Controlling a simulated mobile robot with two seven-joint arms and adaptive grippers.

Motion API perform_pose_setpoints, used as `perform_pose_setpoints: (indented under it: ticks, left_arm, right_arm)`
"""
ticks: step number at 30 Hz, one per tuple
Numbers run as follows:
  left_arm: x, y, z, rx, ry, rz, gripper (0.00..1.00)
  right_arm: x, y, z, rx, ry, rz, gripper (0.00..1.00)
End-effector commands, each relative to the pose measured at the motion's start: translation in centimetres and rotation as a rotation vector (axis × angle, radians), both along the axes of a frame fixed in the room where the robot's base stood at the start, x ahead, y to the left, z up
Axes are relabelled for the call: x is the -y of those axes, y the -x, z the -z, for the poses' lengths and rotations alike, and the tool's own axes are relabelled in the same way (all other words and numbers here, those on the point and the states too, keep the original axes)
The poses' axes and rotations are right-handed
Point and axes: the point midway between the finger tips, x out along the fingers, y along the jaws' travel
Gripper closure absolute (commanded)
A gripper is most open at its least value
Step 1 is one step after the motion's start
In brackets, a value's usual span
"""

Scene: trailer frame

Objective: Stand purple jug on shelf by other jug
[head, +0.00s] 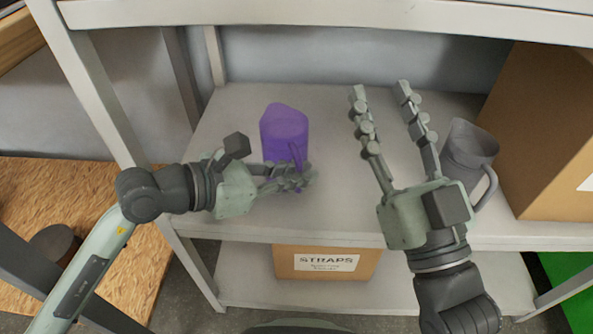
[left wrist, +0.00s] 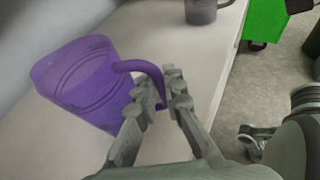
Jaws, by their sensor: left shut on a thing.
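The purple jug (head: 285,132) is upright at the shelf (head: 345,200), left of its middle, its handle toward the front. My left gripper (head: 298,181) is shut on the jug's handle; the left wrist view shows the fingers (left wrist: 160,92) around the handle of the jug (left wrist: 82,82). I cannot tell if the jug's base touches the shelf. The other jug (head: 468,146), grey, stands at the right of the shelf, partly behind my right gripper. It also shows at the top of the left wrist view (left wrist: 202,12). My right gripper (head: 381,90) is open and empty, fingers pointing to the back.
A large cardboard box (head: 545,130) stands right of the grey jug. A shelf board (head: 330,14) is overhead, and an upright (head: 95,80) stands at the left. A box marked STRAPS (head: 325,262) sits on the lower shelf. The shelf between the jugs is clear apart from my right gripper.

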Motion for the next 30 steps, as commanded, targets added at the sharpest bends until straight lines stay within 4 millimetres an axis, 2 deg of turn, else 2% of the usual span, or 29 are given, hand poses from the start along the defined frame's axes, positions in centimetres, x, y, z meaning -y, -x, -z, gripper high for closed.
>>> perform_pose_setpoints:
  ticks: [7,8,12,23,30]
  left_arm:
    - [0.0,0.0,0.3,0.000,0.000,0.000,1.00]
    - [0.0,0.0,0.3,0.000,0.000,0.000,0.89]
    - [0.0,0.0,0.3,-0.001,-0.001,0.000,0.72]
    - [0.0,0.0,-0.1,0.000,0.000,0.000,0.71]
    - [-2.9,1.9,-1.2,-0.002,-0.005,-0.001,0.71]
  right_arm:
    - [0.1,0.1,-0.2,0.021,-0.006,0.003,0.60]
    - [0.1,0.1,-0.4,0.026,-0.008,0.003,0.60]
    - [0.1,0.1,-0.4,0.025,-0.008,0.003,0.60]
    - [0.1,0.0,-0.4,0.012,-0.003,0.002,0.60]
    - [0.0,-0.1,0.3,-0.018,0.005,0.001,0.60]
